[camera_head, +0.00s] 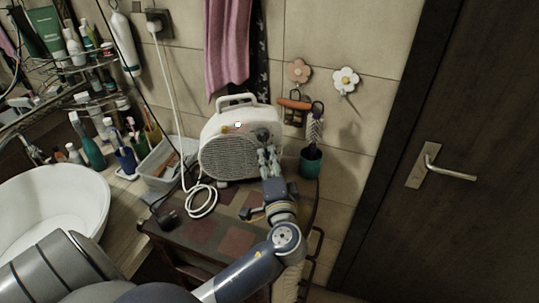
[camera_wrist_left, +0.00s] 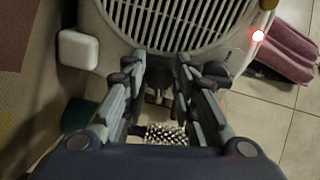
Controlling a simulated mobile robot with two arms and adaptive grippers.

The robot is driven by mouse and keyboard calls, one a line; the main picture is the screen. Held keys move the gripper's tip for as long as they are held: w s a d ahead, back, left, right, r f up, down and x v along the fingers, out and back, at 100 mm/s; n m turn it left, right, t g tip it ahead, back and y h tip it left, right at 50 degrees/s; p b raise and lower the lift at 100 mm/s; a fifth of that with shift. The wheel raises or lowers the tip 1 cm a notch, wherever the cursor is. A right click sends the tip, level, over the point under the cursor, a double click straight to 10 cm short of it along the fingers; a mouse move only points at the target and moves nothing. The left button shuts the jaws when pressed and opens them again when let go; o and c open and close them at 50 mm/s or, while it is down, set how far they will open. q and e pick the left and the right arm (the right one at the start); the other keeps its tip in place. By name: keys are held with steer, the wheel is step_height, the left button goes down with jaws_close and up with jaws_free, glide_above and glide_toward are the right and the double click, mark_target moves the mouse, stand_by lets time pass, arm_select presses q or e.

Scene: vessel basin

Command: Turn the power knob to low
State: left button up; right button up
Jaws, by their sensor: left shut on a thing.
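The white fan heater (camera_head: 240,158) stands on the small table with its round grille facing out and a light (camera_head: 238,125) glowing on its upper front. One dark knob (camera_head: 263,134) shows at its upper right, just above my left gripper (camera_head: 266,158). In the left wrist view the heater's grille (camera_wrist_left: 185,22) fills the top, and a dark knob (camera_wrist_left: 216,72) shows just right of the fingers. My left gripper (camera_wrist_left: 160,70) has its fingertips at the heater's control side, shut on a knob mostly hidden between them. Its setting cannot be read. My right gripper is not seen.
A green cup (camera_head: 311,162) with a hairbrush (camera_head: 315,125) stands close right of the gripper. A white cord (camera_head: 202,200) coils left of the heater. A grey bin (camera_head: 160,168) and a white basin (camera_head: 50,205) lie further left. A pink towel (camera_head: 228,45) hangs behind.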

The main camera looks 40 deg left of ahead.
arm_select(q)
steer(key=m+p, duration=0.2)
steer(key=m, duration=0.1)
steer(key=shift+r+p, duration=0.25)
steer(key=shift+p, duration=0.05)
steer(key=shift+m+p, duration=1)
steer(key=shift+m, duration=0.6)
steer(key=shift+f, duration=0.1)
steer(key=o, duration=1)
